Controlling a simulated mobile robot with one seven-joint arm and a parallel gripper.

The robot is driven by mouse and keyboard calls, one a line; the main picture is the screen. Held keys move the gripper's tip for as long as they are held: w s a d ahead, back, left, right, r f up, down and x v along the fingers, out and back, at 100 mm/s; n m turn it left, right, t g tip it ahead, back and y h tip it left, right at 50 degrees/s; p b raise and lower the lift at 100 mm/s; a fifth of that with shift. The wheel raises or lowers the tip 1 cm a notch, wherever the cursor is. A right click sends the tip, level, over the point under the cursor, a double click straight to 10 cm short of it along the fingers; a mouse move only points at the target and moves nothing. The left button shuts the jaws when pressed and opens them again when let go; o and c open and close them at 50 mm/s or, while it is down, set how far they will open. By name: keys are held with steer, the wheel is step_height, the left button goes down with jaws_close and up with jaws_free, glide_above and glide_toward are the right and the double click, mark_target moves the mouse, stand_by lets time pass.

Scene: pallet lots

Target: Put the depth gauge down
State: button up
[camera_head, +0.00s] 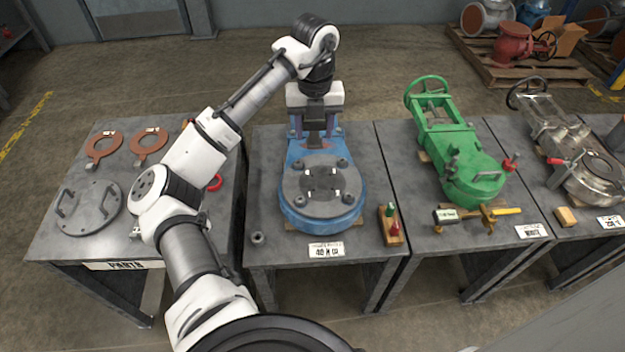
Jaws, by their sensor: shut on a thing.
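My gripper (316,135) points down above the rear part of the blue valve (290,213) on the middle table. It is shut on a narrow dark thing (316,116), which I take to be the depth gauge; its shape is mostly hidden by the fingers. The blue valve carries a round grey cover (295,183) with several bolts around its rim and a dark centre with small white marks. I cannot tell whether the held thing touches the valve.
The parts table on the left holds a grey blind flange (88,207) and brown rings (104,146). A red and green pin block (391,225) stands right of the blue valve.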

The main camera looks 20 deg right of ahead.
mark_target(314, 144)
step_height(314, 144, down, 17)
steer(key=p, duration=0.3)
steer(key=shift+f, duration=0.15)
steer(key=shift+f, duration=0.15)
steer(key=o, duration=1.3)
step_height(314, 144, up, 12)
steer(key=shift+r+b, duration=0.15)
steer(key=shift+b, duration=1.05)
